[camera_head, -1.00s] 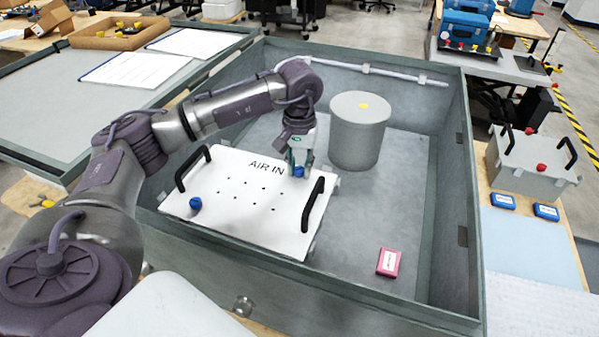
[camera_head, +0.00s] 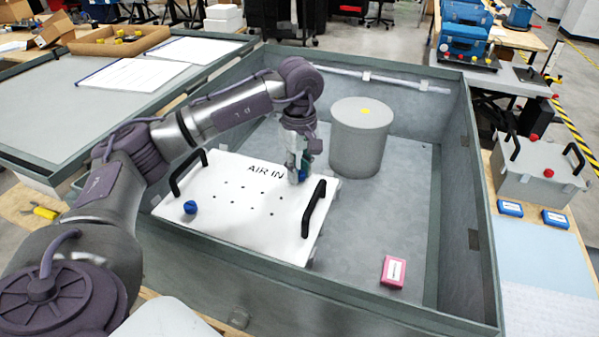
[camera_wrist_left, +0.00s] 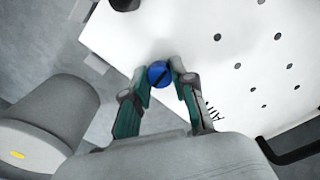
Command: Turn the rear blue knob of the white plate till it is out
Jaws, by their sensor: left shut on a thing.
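The white plate (camera_head: 240,221) with black handles and "AIR IN" lettering lies in the grey open box. The rear blue knob (camera_wrist_left: 159,74) is at the plate's far edge. My left gripper (camera_head: 296,178) points down there, and in the left wrist view its two fingers (camera_wrist_left: 166,80) are shut on the knob, one on each side. In the head view the gripper hides this knob. The front blue knob (camera_head: 190,207) sits at the plate's near left corner, clear of the gripper. My right gripper is not in view.
A grey cylinder (camera_head: 359,145) with a yellow dot stands behind and right of the plate, close to my left gripper. A pink box (camera_head: 393,271) lies on the box floor.

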